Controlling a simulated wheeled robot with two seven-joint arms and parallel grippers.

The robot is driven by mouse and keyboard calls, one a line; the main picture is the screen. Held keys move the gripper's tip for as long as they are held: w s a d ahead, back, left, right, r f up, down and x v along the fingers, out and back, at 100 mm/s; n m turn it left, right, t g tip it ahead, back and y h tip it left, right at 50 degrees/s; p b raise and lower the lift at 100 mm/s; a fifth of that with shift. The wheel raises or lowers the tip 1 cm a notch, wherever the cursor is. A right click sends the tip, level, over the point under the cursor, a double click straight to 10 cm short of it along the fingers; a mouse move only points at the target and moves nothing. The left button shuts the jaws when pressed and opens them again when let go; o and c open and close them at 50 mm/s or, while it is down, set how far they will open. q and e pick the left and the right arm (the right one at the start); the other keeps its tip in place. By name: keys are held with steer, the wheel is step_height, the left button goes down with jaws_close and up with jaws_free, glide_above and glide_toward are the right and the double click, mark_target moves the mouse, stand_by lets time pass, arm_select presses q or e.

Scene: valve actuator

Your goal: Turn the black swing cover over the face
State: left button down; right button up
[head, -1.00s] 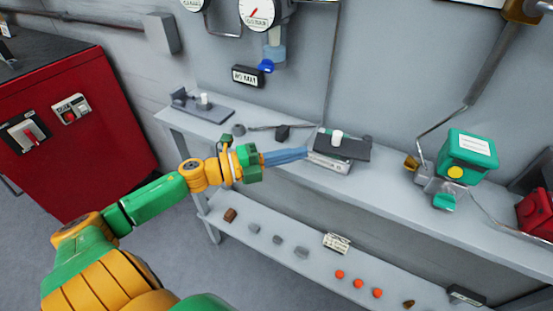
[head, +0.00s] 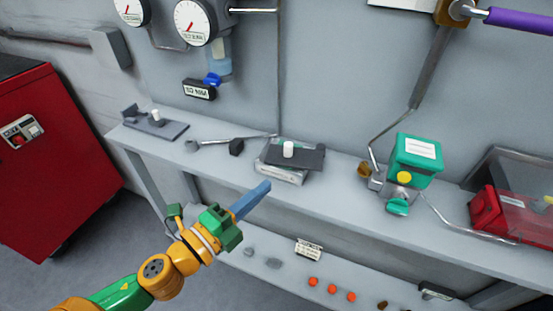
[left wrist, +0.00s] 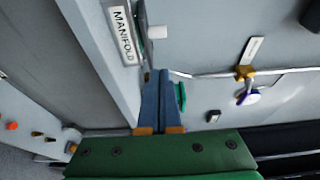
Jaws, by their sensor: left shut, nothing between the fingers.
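The black swing cover (head: 308,158) is a dark flat plate with a white knob (head: 288,149). It lies across the top of a light grey box (head: 283,175) on the shelf and overhangs it at the right. Part of the box's top shows at the left of the cover. In the left wrist view the box's MANIFOLD label (left wrist: 122,32) and the white knob (left wrist: 157,32) show. My left gripper (head: 266,186) is shut and empty, its blue fingers in front of the box, apart from the cover in the head view. My right gripper is not in view.
A grey plate with a white peg (head: 160,128), a wrench (head: 220,141) and a small black block (head: 236,147) lie left of the box. A green valve actuator (head: 415,160) and a red box (head: 490,212) stand right. Several small parts lie on the lower shelf.

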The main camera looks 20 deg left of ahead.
mark_target(297, 148)
arm_select(q)
steer(key=x, duration=0.2)
steer(key=p+x, duration=0.1)
steer(key=x, duration=0.1)
steer(key=p+x, duration=0.1)
steer(key=x, duration=0.1)
steer(key=shift+s+d+r, duration=0.15)
steer(key=shift+d+r, duration=0.1)
steer(key=shift+r, duration=0.1)
steer(key=w, duration=0.2)
steer(key=w+a, duration=0.1)
steer(key=shift+w+a+f+p, duration=0.15)
steer(key=shift+w+f+p, duration=0.05)
steer(key=shift+f+p, duration=0.1)
steer(key=shift+w+a, duration=0.25)
steer(key=shift+w, duration=0.05)
steer(key=shift+d, duration=0.15)
